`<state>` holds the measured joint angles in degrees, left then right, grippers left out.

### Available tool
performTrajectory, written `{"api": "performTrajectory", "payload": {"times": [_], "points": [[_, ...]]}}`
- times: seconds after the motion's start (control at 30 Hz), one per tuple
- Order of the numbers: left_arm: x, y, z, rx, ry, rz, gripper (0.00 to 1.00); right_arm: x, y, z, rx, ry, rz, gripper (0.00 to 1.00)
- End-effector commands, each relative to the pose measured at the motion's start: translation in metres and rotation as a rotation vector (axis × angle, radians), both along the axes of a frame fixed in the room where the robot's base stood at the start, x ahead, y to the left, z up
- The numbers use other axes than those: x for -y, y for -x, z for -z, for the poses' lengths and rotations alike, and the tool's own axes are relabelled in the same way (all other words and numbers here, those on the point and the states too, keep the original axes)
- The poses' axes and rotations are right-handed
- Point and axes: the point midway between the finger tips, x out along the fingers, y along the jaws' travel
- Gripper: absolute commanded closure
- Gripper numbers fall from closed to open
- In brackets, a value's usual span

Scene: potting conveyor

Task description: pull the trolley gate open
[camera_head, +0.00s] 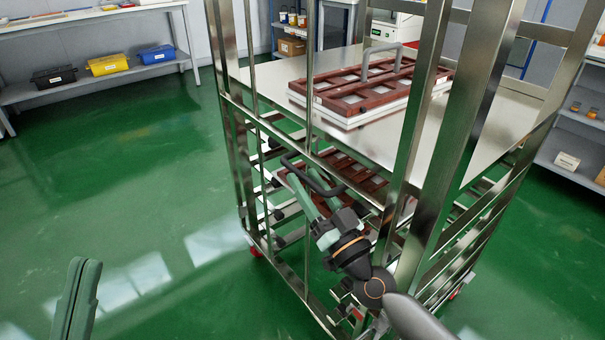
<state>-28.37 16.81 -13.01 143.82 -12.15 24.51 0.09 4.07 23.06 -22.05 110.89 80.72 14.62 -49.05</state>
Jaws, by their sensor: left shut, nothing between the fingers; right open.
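The trolley (472,95) is a tall steel rack on castors, in the middle and right of the head view. Its gate (309,110) seems to be the frame of thin upright bars on the near left side; I cannot clearly tell whether it stands ajar. A black curved handle (325,190) shows at the gate, about mid-height. My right gripper (302,178) is open, its green fingers reaching up to the handle. I cannot tell whether the handle lies between them. My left gripper (80,264) is shut and empty at the lower left, well away from the trolley.
A brown slatted tray with a grey handle (365,85) lies on the trolley's top shelf; more slatted trays sit below. Shelving with black, yellow (108,64) and blue bins stands at the back left, another shelf at the right. The green floor (140,180) left of the trolley is clear.

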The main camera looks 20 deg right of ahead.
Motion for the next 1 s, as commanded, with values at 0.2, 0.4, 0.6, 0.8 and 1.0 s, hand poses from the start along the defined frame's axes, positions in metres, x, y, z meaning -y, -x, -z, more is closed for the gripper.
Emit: {"api": "performTrajectory", "payload": {"times": [0.2,0.4,0.6,0.8,1.0], "points": [[0.000,0.000,-0.001,0.002,-0.002,-0.002,1.00,-0.005,-0.016,-0.006,-0.001,0.000,0.000,0.53],[0.000,0.000,-0.001,0.003,-0.002,-0.002,1.00,-0.005,-0.018,-0.007,-0.001,0.000,0.000,0.53],[0.000,0.000,-0.001,0.003,-0.002,-0.002,1.00,-0.005,-0.018,-0.007,-0.001,0.000,0.000,0.63],[0.000,0.000,-0.001,0.001,-0.001,-0.003,1.00,-0.005,-0.018,-0.007,-0.001,0.000,0.000,0.86],[0.000,0.000,-0.001,0.001,-0.001,-0.003,1.00,-0.005,-0.017,-0.007,-0.001,0.000,0.000,1.00]]}}
